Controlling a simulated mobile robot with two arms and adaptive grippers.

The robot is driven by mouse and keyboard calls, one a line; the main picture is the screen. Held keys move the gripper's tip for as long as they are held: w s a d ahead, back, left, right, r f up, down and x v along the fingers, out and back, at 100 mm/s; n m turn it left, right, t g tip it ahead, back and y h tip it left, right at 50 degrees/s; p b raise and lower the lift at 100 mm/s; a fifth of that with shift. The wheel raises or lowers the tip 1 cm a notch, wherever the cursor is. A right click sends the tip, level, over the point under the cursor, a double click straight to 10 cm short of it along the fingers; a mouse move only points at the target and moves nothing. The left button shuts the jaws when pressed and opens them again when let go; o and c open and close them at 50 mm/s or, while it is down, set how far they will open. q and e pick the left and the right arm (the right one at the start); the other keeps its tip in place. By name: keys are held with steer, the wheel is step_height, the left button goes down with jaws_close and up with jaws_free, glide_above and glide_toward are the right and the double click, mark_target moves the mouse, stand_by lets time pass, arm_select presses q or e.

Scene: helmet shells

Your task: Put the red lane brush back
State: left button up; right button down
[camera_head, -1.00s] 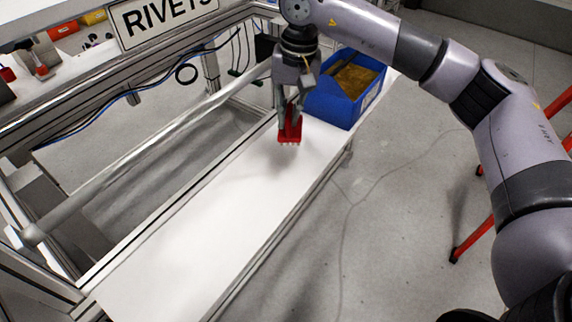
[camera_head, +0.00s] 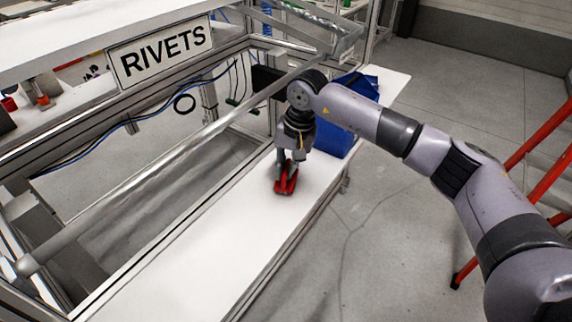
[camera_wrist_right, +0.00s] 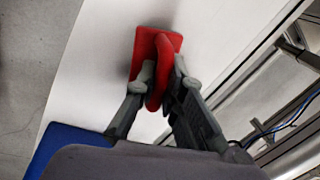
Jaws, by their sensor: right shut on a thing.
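The red lane brush (camera_head: 287,184) is at the white shelf (camera_head: 215,225), in front of the blue bin. My right gripper (camera_head: 287,168) is shut on it from above. In the right wrist view the brush (camera_wrist_right: 148,50) shows a flat red part and a raised red grip, with the fingers (camera_wrist_right: 158,88) on either side of the grip. A dark shadow lies close beside the brush on the white surface. I cannot tell whether its underside touches the shelf. My left gripper is not in view.
The blue bin (camera_head: 338,142) stands right behind my right gripper, partly hidden by my arm. A RIVETS sign (camera_head: 160,52) hangs from the upper shelf at the left. A metal rail (camera_head: 150,180) runs along the shelf's left side. The near shelf is clear.

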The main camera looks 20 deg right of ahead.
mark_target(294, 179)
steer(key=shift+f+b, duration=0.15)
steer(key=shift+b, duration=0.2)
steer(key=c, duration=1.7)
jaws_free()
steer(key=shift+r+p, duration=0.35)
steer(key=shift+p, duration=0.05)
steer(key=shift+d+r+b, duration=0.1)
steer(key=shift+r+b, duration=0.15)
steer(key=shift+b, duration=0.15)
steer(key=shift+b+v, duration=1.5)
steer(key=shift+v, duration=4.15)
